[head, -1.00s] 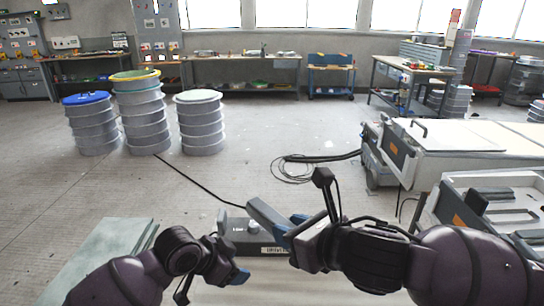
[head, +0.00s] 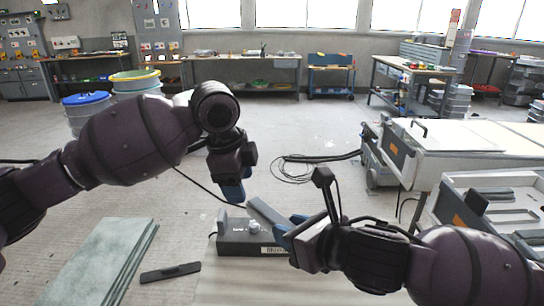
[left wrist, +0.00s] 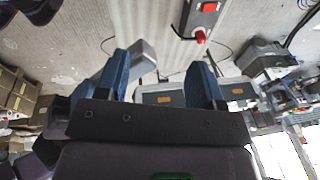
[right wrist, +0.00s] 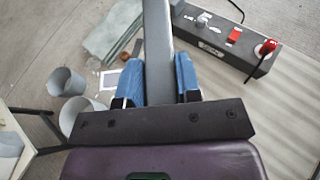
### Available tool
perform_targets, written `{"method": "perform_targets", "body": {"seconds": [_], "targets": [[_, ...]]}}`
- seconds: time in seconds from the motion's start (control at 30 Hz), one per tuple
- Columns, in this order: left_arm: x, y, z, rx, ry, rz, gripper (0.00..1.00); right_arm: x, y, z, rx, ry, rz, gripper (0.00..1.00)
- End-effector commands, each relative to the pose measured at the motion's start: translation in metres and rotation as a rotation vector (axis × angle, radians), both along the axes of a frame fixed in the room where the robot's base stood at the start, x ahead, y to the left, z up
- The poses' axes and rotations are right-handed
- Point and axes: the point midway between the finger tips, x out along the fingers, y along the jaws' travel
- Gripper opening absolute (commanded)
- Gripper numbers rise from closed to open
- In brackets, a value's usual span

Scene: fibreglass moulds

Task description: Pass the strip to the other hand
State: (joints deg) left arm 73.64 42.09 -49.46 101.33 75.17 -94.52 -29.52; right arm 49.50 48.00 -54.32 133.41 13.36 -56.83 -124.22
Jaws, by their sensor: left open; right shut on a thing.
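The strip (head: 263,211) is a long grey bar. My right gripper (head: 291,228) is shut on it, and the strip sticks out up and to the left in the head view. In the right wrist view the strip (right wrist: 157,40) runs away between the blue fingers. My left gripper (head: 232,190) is open and points down, just up and left of the strip's free end in the head view. In the left wrist view a grey bar, seemingly the strip (left wrist: 141,55), shows beside the left blue finger; I see nothing clamped between the fingers.
A grey control box (head: 232,246) with switches lies below the strip; its red button (right wrist: 269,46) shows in the right wrist view. Pale green slabs (head: 105,255) and a dark flat bar (head: 170,273) lie at the lower left. A white-topped bench (head: 460,138) stands right.

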Motion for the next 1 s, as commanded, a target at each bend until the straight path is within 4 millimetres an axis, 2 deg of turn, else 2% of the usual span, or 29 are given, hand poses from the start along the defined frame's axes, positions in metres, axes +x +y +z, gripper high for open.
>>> {"method": "perform_targets", "body": {"seconds": [0.1,0.23,0.4,0.53,0.67,0.77,1.0], "targets": [[-0.011,-0.024,0.025,0.063,0.014,-0.215,0.62,0.0,0.0,0.0,0.001,-0.001,0.0,0.06],[-0.024,-0.042,0.047,0.127,0.037,-0.432,0.62,0.0,0.0,0.0,0.001,-0.001,0.0,0.06],[-0.038,-0.058,0.067,0.186,0.065,-0.639,0.62,0.0,0.0,0.0,0.001,-0.001,0.0,0.06],[-0.045,-0.064,0.075,0.21,0.079,-0.725,0.62,0.0,0.0,0.0,0.001,-0.001,0.0,0.06],[-0.047,-0.066,0.074,0.217,0.087,-0.757,0.62,0.0,0.0,0.0,0.0,0.0,0.0,0.06],[-0.047,-0.065,0.066,0.218,0.088,-0.758,0.62,0.0,0.0,0.0,0.0,0.0,0.0,0.06],[-0.047,-0.065,0.03,0.217,0.088,-0.756,0.62,0.0,0.0,0.0,0.001,-0.001,0.0,0.06]]}}
